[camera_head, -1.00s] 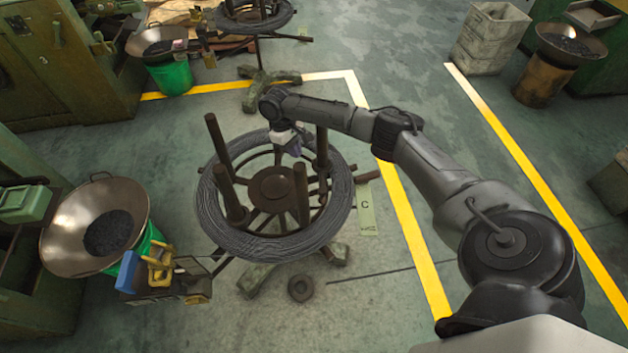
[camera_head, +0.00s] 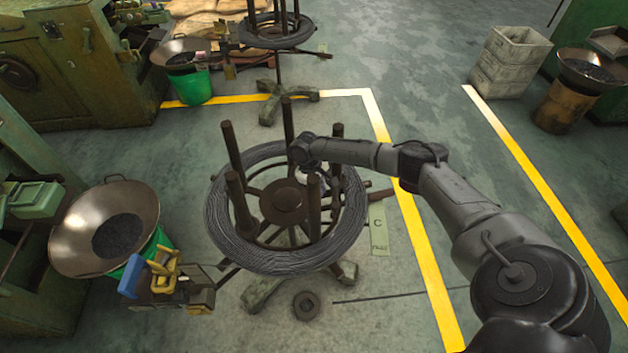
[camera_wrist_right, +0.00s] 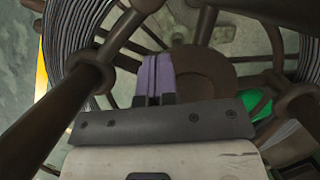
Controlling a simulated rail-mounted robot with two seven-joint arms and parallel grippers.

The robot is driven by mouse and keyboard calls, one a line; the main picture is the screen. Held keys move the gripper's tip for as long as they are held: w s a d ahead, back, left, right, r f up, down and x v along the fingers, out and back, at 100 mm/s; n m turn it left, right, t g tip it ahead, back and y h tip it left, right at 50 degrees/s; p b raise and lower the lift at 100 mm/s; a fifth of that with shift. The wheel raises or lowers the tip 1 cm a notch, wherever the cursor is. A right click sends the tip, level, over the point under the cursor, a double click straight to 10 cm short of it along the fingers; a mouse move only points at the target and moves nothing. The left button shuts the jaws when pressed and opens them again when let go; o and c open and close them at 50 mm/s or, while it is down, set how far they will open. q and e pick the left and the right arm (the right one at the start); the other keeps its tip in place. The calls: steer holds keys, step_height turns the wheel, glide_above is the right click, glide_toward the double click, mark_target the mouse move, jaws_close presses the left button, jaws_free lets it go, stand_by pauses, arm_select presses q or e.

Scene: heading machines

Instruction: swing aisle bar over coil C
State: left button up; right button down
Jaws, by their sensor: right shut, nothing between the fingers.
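Coil C (camera_head: 230,225) is a ring of grey wire lying on a dark spoked stand with several upright posts (camera_head: 240,205). A label (camera_head: 378,228) marked C lies on the floor to its right. A dark bar (camera_head: 381,195) sticks out from the stand on the aisle side, clear of the wire; I cannot tell for sure that it is the aisle bar. My right gripper (camera_wrist_right: 153,65) has purple fingers, shut and empty, inside the ring over the spokes near the hub (camera_wrist_right: 204,70). In the head view my wrist mostly hides it. My left gripper is not in view.
A wide metal pan (camera_head: 80,235) on a green bucket and a tool caddy (camera_head: 175,285) stand at left. Another coil stand (camera_head: 275,35) is behind. A yellow line (camera_head: 425,260) runs right of coil C, with open floor beyond.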

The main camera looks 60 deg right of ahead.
steer(key=shift+s+a, duration=0.15)
steer(key=shift+s, duration=1.55)
